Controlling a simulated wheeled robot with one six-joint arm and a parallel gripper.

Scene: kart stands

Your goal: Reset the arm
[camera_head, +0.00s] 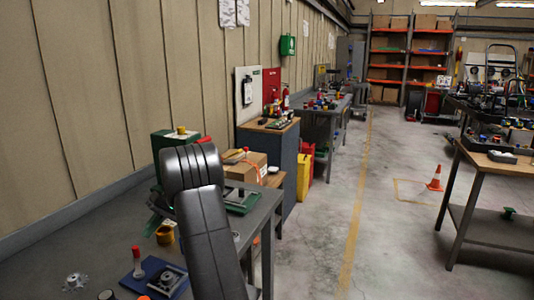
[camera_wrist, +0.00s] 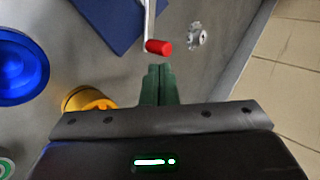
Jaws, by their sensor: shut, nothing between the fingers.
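My gripper (camera_wrist: 160,72) shows in the wrist view with its two green fingers together and nothing between them. It is above the grey bench top, with the fingertips close to a red-tipped handle (camera_wrist: 158,46) in the picture; I cannot tell the height gap. My dark arm stands over the bench in the head view, and I cannot make out the gripper clearly there.
On the grey bench (camera_head: 95,258) are a blue plate (camera_wrist: 105,18), a yellow cup-like part (camera_wrist: 88,98), a blue round part (camera_wrist: 18,68) and a small metal part (camera_wrist: 198,35). A cardboard box (camera_head: 246,167) stands beyond my arm. The aisle right of the bench is open, with an orange cone (camera_head: 435,180).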

